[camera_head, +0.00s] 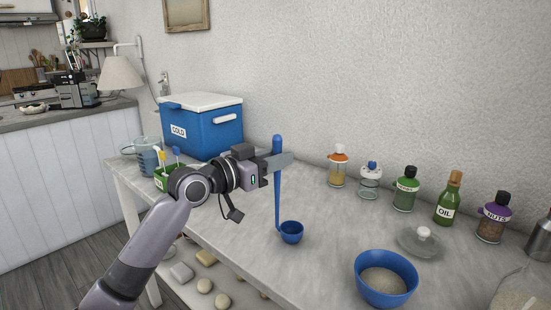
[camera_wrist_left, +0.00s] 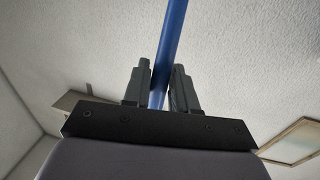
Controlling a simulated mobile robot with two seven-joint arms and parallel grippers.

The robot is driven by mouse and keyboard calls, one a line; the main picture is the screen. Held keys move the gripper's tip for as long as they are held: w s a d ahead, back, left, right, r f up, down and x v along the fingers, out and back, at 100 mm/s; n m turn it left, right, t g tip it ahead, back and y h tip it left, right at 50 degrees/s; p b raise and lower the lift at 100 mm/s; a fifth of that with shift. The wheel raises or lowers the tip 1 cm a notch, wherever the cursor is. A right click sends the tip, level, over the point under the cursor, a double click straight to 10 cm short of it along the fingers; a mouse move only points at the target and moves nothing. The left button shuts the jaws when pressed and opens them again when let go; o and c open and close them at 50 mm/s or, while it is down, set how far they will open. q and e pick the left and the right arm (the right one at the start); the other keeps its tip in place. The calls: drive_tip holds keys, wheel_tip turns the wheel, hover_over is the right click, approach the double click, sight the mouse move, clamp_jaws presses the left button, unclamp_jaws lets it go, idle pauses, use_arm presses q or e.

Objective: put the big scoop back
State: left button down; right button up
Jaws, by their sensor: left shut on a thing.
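The big scoop (camera_head: 278,200) is blue, with a long thin handle and a round cup (camera_head: 291,232) at its lower end. It hangs nearly upright over the table, cup down; I cannot tell whether the cup touches the tabletop. My left gripper (camera_head: 277,163) is shut on the upper part of the handle. In the left wrist view the blue handle (camera_wrist_left: 171,45) passes between the two dark fingers (camera_wrist_left: 160,88). My right gripper is not in view. A green holder (camera_head: 161,181) with small blue and yellow-topped tools stands at the left, partly hidden by my left arm.
A blue cooler (camera_head: 203,128) marked COLD and a bluish clear bucket (camera_head: 147,156) stand at the back left. A blue bowl of grain (camera_head: 386,279) is at the front right, near a glass lid (camera_head: 421,243). Several jars and an oil bottle (camera_head: 448,199) line the wall. The table's middle is clear.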

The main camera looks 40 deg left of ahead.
use_arm(q)
drive_tip(key=c, duration=0.9)
unclamp_jaws()
drive_tip(key=shift+f, duration=0.1)
drive_tip(key=shift+r, duration=0.2)
drive_tip(key=b+v, duration=0.3)
drive_tip(key=v, duration=0.9)
